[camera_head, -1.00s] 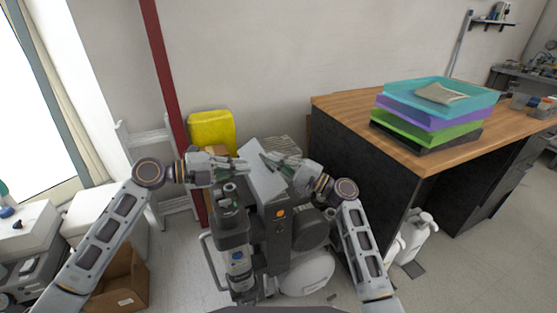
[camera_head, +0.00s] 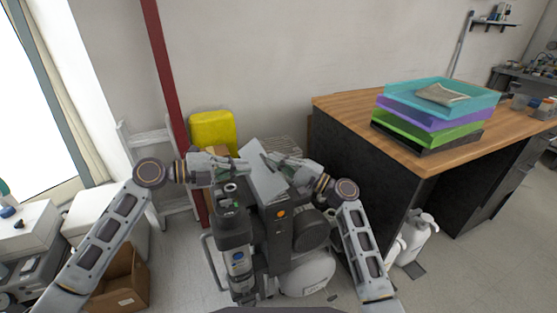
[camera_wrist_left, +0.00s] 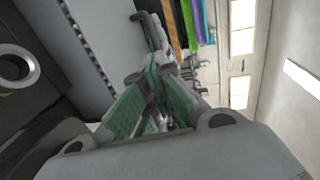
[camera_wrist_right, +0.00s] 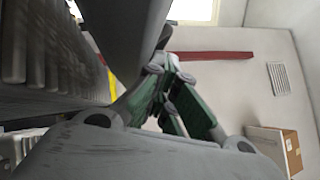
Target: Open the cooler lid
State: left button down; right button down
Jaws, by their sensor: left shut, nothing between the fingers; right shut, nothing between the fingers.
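The grey compressor unit (camera_head: 278,240) stands on the floor in the middle of the head view. A light grey panel, which looks like its cooler lid (camera_head: 264,183), is tilted up on top between my two grippers. My left gripper (camera_head: 244,166) is shut and empty, beside the panel's left upper edge. My right gripper (camera_head: 266,159) is shut and empty, beside its right upper edge. The left wrist view shows the green finger pads (camera_wrist_left: 150,85) close to the pale panel. The right wrist view shows the right fingers (camera_wrist_right: 168,80) beside a grey surface. I cannot tell whether either gripper touches the panel.
A desk with a wooden top (camera_head: 340,112) stands close on the right, with stacked trays (camera_head: 435,115) on it. A yellow container (camera_head: 212,130) and a red post (camera_head: 165,80) are behind. A cardboard box (camera_head: 125,280) lies at lower left.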

pick_arm(q)
jog(key=c, duration=2.2)
grip_release()
jog(key=o, duration=0.6)
jog(key=shift+o, duration=0.2)
jog(key=shift+a, duration=0.15)
jog(key=v, duration=1.1)
jog(key=shift+s+r, duration=0.15)
jog(key=shift+s, duration=0.1)
jog(key=shift+s, duration=0.1)
